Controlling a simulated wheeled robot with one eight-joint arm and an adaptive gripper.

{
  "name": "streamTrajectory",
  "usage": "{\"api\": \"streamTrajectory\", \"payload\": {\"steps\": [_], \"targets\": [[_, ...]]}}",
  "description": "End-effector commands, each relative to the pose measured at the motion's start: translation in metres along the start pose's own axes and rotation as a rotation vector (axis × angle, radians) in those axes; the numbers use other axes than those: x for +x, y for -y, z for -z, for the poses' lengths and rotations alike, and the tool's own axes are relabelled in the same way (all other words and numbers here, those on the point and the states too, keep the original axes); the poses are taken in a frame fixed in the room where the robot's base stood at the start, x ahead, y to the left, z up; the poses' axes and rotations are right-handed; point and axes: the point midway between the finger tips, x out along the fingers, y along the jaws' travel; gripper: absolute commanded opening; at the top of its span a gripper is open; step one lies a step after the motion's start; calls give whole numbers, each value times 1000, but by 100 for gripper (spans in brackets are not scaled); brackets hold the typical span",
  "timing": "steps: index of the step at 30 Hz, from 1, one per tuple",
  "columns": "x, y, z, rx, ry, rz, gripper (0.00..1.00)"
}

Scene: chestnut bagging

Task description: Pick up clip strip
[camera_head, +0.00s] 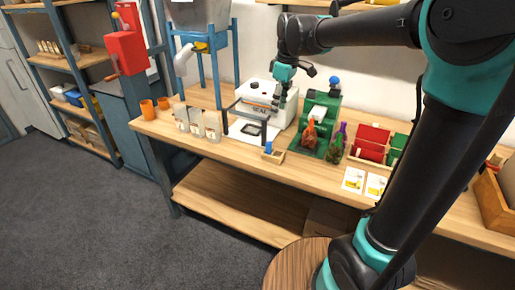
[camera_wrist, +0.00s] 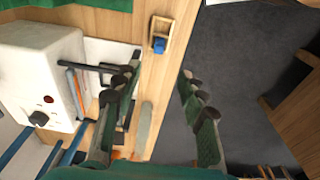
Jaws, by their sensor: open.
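My gripper (camera_head: 281,100) hangs above the workbench by the white machine. In the wrist view its two dark fingers (camera_wrist: 158,78) are spread wide with nothing between them. I cannot tell for sure which thing is the clip strip. A small blue item (camera_head: 268,147) stands at a small wooden tray (camera_head: 278,157) near the bench's front edge.
The white machine (camera_head: 258,95) with a black frame (camera_head: 252,129) stands close by. Clear pouches (camera_head: 212,127) are to its left. A green machine (camera_head: 318,117), filled bags (camera_head: 335,149), a red box (camera_head: 371,141) and printed cards (camera_head: 353,180) are to the right.

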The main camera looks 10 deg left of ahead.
Motion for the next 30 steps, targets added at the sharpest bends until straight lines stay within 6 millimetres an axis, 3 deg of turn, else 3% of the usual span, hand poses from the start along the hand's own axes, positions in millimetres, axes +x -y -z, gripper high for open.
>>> {"api": "streamTrajectory", "payload": {"steps": [5, 18, 30], "targets": [[16, 0, 4, -19, 2, 5, 41], [101, 0, 4, -15, 1, 4, 41], [136, -1, 6, -15, 1, 3, 41]]}}
